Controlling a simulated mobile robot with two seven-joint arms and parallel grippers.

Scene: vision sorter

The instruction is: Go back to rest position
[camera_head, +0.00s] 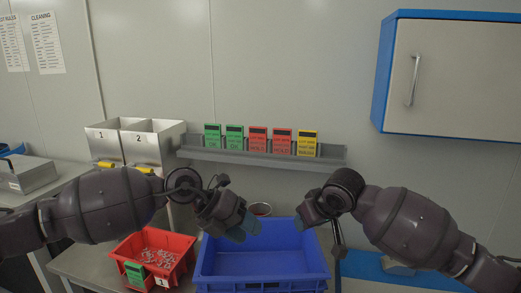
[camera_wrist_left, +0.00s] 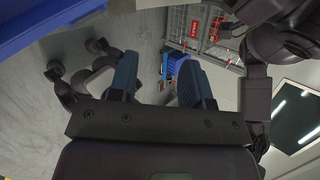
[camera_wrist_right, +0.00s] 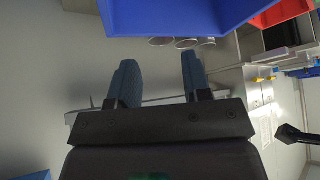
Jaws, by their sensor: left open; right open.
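My left gripper (camera_head: 241,228) hangs over the upper left part of the blue crate (camera_head: 262,262) in the head view. In the left wrist view its two blue fingers (camera_wrist_left: 157,82) are apart with nothing between them. My right gripper (camera_head: 306,218) is near the crate's upper right corner, its fingers mostly hidden in the head view. In the right wrist view its fingers (camera_wrist_right: 158,82) are apart and empty. The crate also shows at the top of the right wrist view (camera_wrist_right: 175,18).
A red bin (camera_head: 181,262) with small metal parts and a green card stands left of the crate. Green, red and yellow cards (camera_head: 258,139) stand on a wall shelf (camera_head: 225,156). Metal hoppers marked 1 and 2 (camera_head: 137,142) are at left. A wall cabinet (camera_head: 455,80) is upper right.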

